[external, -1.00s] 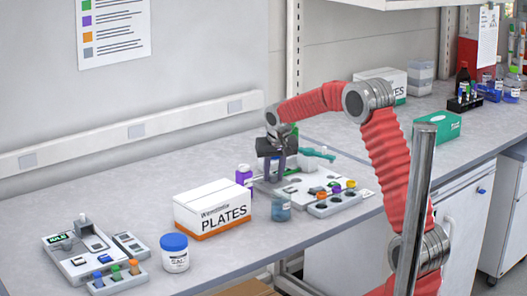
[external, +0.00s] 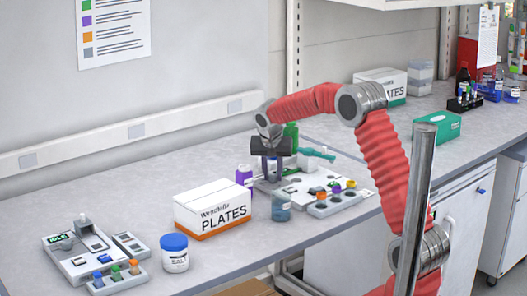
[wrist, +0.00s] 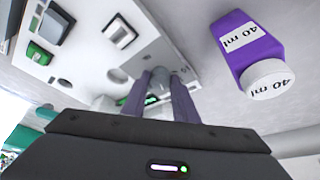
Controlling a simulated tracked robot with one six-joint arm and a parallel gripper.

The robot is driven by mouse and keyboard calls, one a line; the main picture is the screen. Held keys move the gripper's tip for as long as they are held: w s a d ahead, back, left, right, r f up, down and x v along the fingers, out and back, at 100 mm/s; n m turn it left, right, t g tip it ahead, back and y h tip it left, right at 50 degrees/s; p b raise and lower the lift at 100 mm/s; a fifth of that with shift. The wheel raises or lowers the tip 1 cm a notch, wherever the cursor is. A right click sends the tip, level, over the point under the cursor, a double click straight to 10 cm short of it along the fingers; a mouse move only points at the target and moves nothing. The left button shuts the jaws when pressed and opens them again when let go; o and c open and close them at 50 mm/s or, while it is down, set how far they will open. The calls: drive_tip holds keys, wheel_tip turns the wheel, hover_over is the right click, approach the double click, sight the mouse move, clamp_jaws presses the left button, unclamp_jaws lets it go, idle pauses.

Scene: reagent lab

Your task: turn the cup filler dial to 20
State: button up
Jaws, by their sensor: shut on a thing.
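The cup filler (external: 310,181) is a light panel on the bench; its white face (wrist: 92,60) also shows in the wrist view. My gripper (external: 272,180) points down at the panel's left end. In the wrist view my gripper (wrist: 161,78) has its two purple-grey fingers closed around a small grey dial (wrist: 160,77). A green-lit display (wrist: 151,100) shows partly between the fingers; its number cannot be read. The fingers hide much of the dial, and its setting cannot be told.
A purple 40 ml bottle (wrist: 250,45) stands close beside the fingers. A green bottle (external: 291,136) is just behind my gripper. A PLATES box (external: 213,208), a blue-grey jar (external: 281,207) and a tray of coloured caps (external: 335,201) stand nearby.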

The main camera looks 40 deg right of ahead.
drive_tip(key=o, duration=1.1)
drive_tip(key=shift+c, duration=0.2)
drive_tip(key=shift+r, duration=0.1)
drive_tip(key=v, duration=1.3)
drive_tip(key=shift+r, duration=0.3)
